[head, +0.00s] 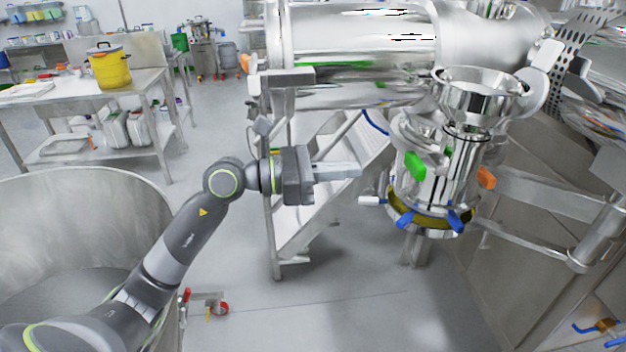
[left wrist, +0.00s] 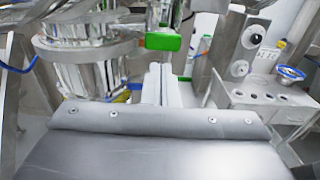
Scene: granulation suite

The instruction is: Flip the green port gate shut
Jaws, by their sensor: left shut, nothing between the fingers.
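The green port gate (head: 415,165) is a small bright green piece on the side of the steel port assembly (head: 470,165), under the funnel-shaped bowl. In the left wrist view the green gate (left wrist: 163,42) shows just beyond my fingertips, near the top. My left gripper (head: 358,168) is shut and empty. It points right toward the assembly, with a gap to the green gate in the head view. The left gripper's fingers (left wrist: 161,84) stand together in the left wrist view. Whether they touch the gate cannot be told there. My right gripper is not in view.
An orange piece (head: 486,177) and blue clamp handles (head: 404,222) sit on the same assembly. Steel steps (head: 318,205) stand behind my left gripper. A large round vessel (head: 85,180) is at the left. A control panel (left wrist: 262,75) shows at the right in the wrist view.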

